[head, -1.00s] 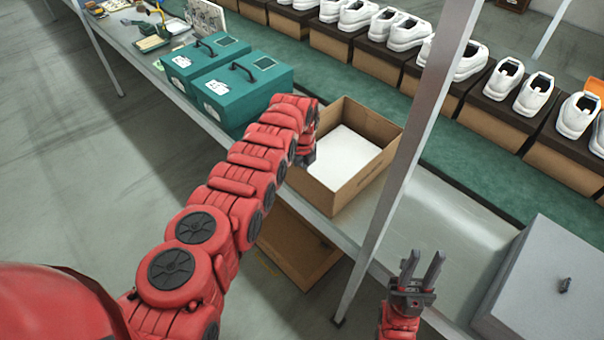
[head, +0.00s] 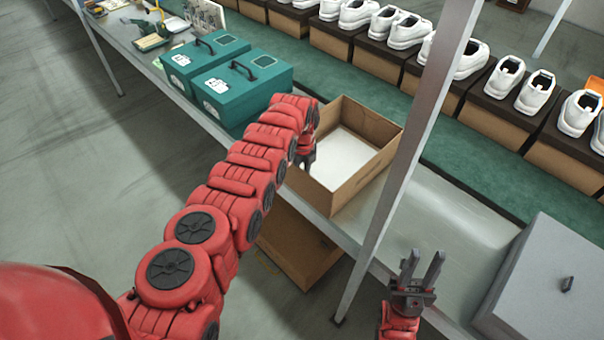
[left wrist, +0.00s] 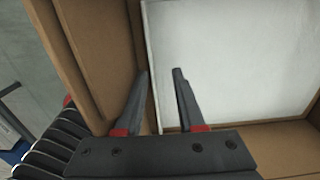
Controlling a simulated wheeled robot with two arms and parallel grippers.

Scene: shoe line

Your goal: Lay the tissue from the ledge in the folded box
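The folded box (head: 365,178) is an open brown cardboard box on the grey ledge. The white tissue (head: 341,158) lies flat inside it, below the rim, and also shows in the left wrist view (left wrist: 240,55). My left gripper (left wrist: 160,75) is at the box's left side, its two fingers apart over the tissue's edge with nothing visible between them. My right gripper (head: 423,262) is open and empty, near the ledge's front edge.
Two teal cases (head: 240,85) stand left of the box. A grey metal post (head: 415,150) rises just right of it. A grey box (head: 555,285) is at the lower right. White shoes on boxes line the green belt (head: 440,140) behind. Another cardboard box (head: 300,247) sits below the ledge.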

